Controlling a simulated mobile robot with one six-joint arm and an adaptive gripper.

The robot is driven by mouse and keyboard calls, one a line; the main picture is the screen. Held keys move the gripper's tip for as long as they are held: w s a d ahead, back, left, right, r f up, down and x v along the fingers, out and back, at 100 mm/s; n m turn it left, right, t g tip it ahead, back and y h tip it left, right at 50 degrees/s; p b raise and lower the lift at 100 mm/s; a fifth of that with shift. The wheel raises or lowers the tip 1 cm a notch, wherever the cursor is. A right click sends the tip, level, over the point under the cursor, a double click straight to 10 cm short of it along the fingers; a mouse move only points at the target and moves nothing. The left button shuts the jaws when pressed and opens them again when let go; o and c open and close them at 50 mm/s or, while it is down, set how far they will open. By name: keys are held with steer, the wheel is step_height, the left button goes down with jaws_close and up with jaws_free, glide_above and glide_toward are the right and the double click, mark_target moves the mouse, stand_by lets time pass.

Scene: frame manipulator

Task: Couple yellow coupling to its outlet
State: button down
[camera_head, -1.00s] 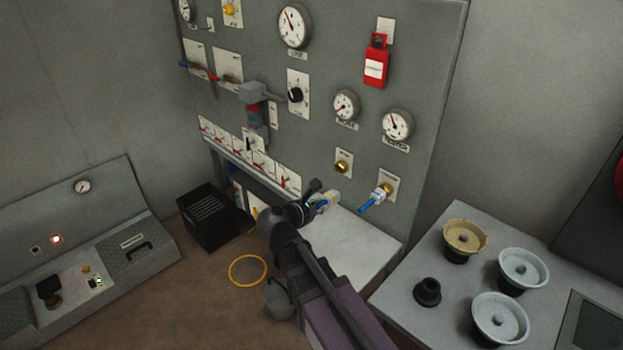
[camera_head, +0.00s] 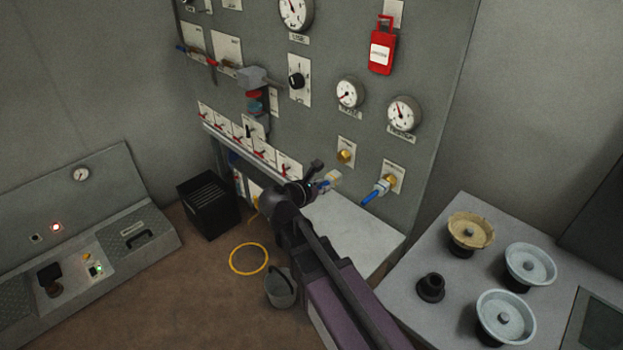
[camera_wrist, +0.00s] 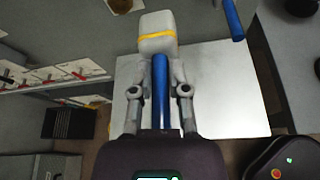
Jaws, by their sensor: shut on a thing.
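The yellow coupling, a pale block with a yellow band and a blue stem, is in my gripper (camera_head: 318,187). The coupling (camera_head: 333,176) shows just below and left of a brass outlet (camera_head: 346,156) on the panel, with a gap apparent between them. In the wrist view my gripper (camera_wrist: 161,95) has its two fingers on either side of the blue stem, and the coupling's banded body (camera_wrist: 158,32) points away from me. A brownish round part at the top edge there may be the outlet; it is cut off.
Another blue-stemmed coupling (camera_head: 378,190) sits on the outlet to the right, close beside my gripper's area. A pale ledge (camera_head: 350,235) lies below. Red-handled switches (camera_head: 262,153) line the panel at left. Wheels stand on the right bench (camera_head: 450,315).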

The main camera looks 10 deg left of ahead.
steer(key=w+a+f+b, duration=0.4)
steer(key=w+f, duration=0.1)
steer(key=w, duration=0.4)
steer(key=shift+b, duration=0.3)
steer(key=shift+w, duration=0.2)
steer(key=shift+w+d, duration=0.9)
steer(key=shift+w, duration=0.2)
steer(key=shift+w+d, duration=0.85)
steer(key=shift+w, duration=0.2)
steer(key=shift+w+d, duration=0.35)
steer(key=shift+w, duration=0.1)
stand_by(1.2)
steer(key=c, duration=0.5)
jaws_free()
steer(key=shift+c, duration=0.2)
steer(key=shift+s, duration=0.1)
